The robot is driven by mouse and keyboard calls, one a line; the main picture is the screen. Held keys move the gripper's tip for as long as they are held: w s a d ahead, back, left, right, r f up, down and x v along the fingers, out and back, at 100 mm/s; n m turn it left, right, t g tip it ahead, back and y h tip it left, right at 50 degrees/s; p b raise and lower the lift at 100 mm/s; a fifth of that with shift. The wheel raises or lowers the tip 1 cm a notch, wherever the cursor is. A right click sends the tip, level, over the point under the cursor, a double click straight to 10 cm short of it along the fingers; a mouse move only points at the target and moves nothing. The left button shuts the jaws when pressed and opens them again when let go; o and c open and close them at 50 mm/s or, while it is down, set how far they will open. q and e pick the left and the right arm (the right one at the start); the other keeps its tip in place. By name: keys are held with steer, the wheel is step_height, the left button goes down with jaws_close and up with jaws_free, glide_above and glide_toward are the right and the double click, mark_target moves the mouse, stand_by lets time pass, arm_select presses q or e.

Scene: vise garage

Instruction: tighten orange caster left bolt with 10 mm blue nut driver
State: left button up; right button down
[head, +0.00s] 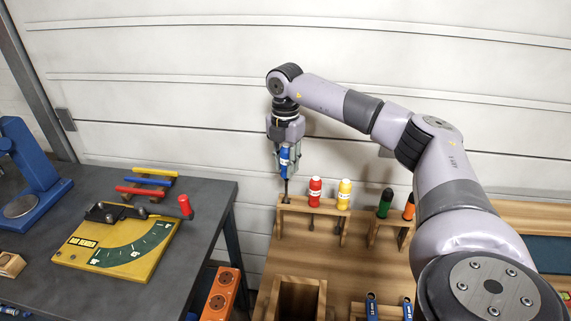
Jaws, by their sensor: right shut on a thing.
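The blue nut driver (285,160) is upright, with its blue handle between the fingers of my right gripper (287,163), which is shut on it. Its dark shaft points down and its lower end is at the left end of a wooden rack (328,210). I cannot tell whether the tip is still within the rack's slot or just above it. I cannot make out the orange caster or its left bolt in this view. My left gripper is not in view.
A red-handled driver (314,191) and a yellow one (344,194) stand close right of the blue one. Green (385,203) and orange (409,207) handles stand farther right. An open wooden box (299,287) is in front. A dark table (205,210) with a yellow bar bender (110,262) is left.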

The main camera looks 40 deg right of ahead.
mark_target(285, 147)
steer(key=shift+r+p, duration=1.75)
steer(key=shift+r, duration=0.65)
steer(key=c, duration=1.9)
jaws_free()
jaws_close()
steer(key=shift+a+f, duration=0.1)
